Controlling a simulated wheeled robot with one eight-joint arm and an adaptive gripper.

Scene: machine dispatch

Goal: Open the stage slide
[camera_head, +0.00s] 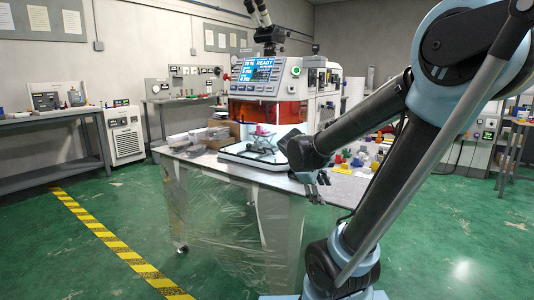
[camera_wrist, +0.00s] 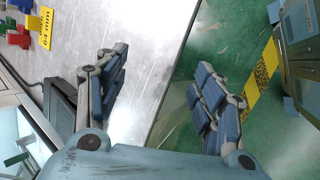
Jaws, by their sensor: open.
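The machine (camera_head: 270,95) stands on the table, with an orange-tinted window and a lit screen reading READY. Below the window is a bright, open-looking bay with a white-framed base (camera_head: 262,158), probably the stage area, holding a small pink-topped part (camera_head: 262,132). I cannot make out the stage slide for certain. My gripper (camera_head: 312,188) hangs at the table's front edge, right of the bay and apart from it. In the wrist view my gripper (camera_wrist: 165,95) has its two blue-padded fingers spread wide, with nothing between them but table edge and floor.
The metal table (camera_head: 340,192) carries several coloured parts (camera_head: 365,158) at right and clear boxes (camera_head: 200,135) at left. In the wrist view, coloured parts and a yellow 64 mm label (camera_wrist: 46,28) lie upper left. Green floor (camera_head: 110,205) with a striped line is free in front.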

